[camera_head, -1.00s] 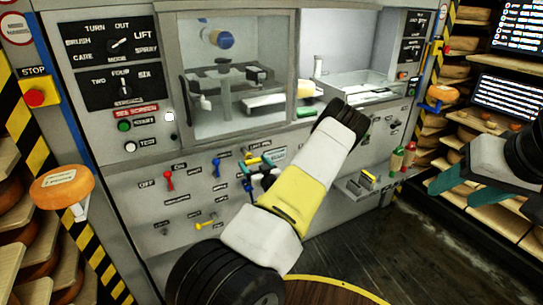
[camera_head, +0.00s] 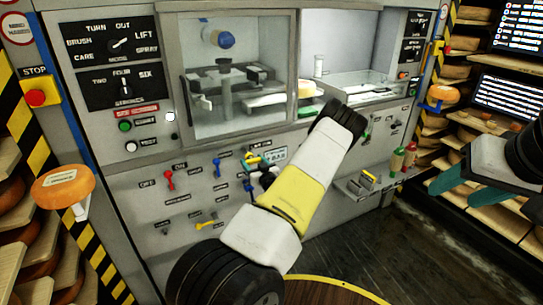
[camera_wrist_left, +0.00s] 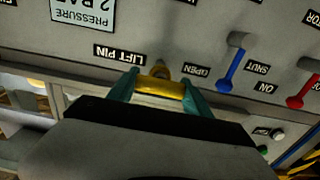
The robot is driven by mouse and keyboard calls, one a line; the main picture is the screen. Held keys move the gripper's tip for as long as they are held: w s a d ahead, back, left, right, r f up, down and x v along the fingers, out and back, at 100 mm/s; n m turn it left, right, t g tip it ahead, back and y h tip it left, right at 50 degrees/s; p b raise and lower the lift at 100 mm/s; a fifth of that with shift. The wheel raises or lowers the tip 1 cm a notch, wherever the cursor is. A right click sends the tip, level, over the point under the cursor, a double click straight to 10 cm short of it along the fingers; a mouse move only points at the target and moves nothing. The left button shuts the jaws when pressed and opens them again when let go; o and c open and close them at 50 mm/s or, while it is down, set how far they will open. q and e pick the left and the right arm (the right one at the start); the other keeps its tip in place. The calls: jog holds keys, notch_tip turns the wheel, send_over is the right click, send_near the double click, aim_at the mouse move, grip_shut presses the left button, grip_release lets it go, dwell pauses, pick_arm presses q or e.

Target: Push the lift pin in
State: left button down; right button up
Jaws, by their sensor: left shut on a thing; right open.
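The yellow lift pin (camera_wrist_left: 160,87) sits in the machine's grey front panel, below its LIFT PIN label (camera_wrist_left: 120,54) in the left wrist view. My left gripper (camera_wrist_left: 160,92) is shut on it, with one teal finger at each side. In the head view the left gripper (camera_head: 257,166) is small and partly hidden by my arm at the panel's lower middle. The pin's depth in the panel is hard to judge. My right gripper (camera_head: 472,186) is open and empty at the right, in front of the shelves.
A blue lever (camera_wrist_left: 233,66) and a red lever (camera_wrist_left: 303,91) stand near the pin. Behind the machine's glass window (camera_head: 240,75) are a brush and a pale round thing. An orange cheese wheel (camera_head: 63,184) is at the left.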

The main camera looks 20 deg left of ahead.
aim_at(247, 152)
pick_arm(q)
jog(key=x, duration=0.6)
jog(key=shift+r, duration=0.1)
jog(key=shift+c, duration=2.2)
grip_release()
jog(key=shift+w+a, duration=0.1)
jog(key=v, duration=0.7)
jog(key=shift+s+d, duration=0.3)
